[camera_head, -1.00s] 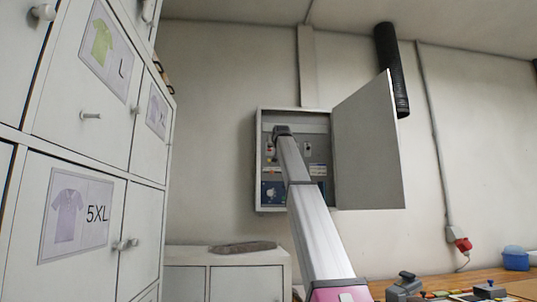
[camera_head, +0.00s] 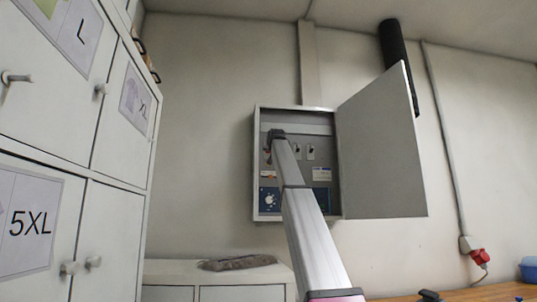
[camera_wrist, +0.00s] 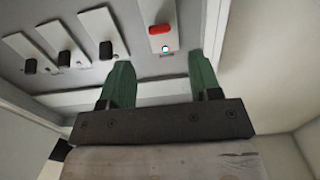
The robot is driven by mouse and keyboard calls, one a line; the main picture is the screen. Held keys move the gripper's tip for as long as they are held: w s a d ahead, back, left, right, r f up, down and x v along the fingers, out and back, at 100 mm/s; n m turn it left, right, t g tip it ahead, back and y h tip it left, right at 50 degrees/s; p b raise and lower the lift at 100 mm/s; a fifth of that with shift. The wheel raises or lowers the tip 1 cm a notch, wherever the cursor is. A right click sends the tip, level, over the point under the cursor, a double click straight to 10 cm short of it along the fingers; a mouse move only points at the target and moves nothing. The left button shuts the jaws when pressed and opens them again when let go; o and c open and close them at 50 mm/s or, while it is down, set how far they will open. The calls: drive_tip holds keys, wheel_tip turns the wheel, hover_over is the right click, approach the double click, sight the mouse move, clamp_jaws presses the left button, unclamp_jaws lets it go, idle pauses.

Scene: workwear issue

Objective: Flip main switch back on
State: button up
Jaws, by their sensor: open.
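The electrical cabinet (camera_head: 256,190) hangs on the wall with its grey door (camera_head: 380,150) swung open to the right. My gripper (camera_wrist: 159,57) has its two green fingers spread apart and empty, pointing at the panel. In the wrist view, the red switch (camera_wrist: 160,30) on a pale plate lies just beyond and between the fingertips, apart from them as far as I can tell. A small lit indicator (camera_wrist: 165,49) sits by it. Several black switches (camera_wrist: 64,58) stand in a row to its left. In the head view my arm covers part of the panel.
White lockers (camera_head: 112,130) with shirt labels and knobs stand close on the left. A low white cabinet (camera_head: 170,272) with a folded dark cloth (camera_head: 238,262) is below the electrical cabinet. A red wall socket (camera_head: 480,257) and a blue tub (camera_head: 529,268) are at the right.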

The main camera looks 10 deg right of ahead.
sight(269, 152)
drive_tip(key=w, duration=0.8)
drive_tip(key=shift+w, duration=0.15)
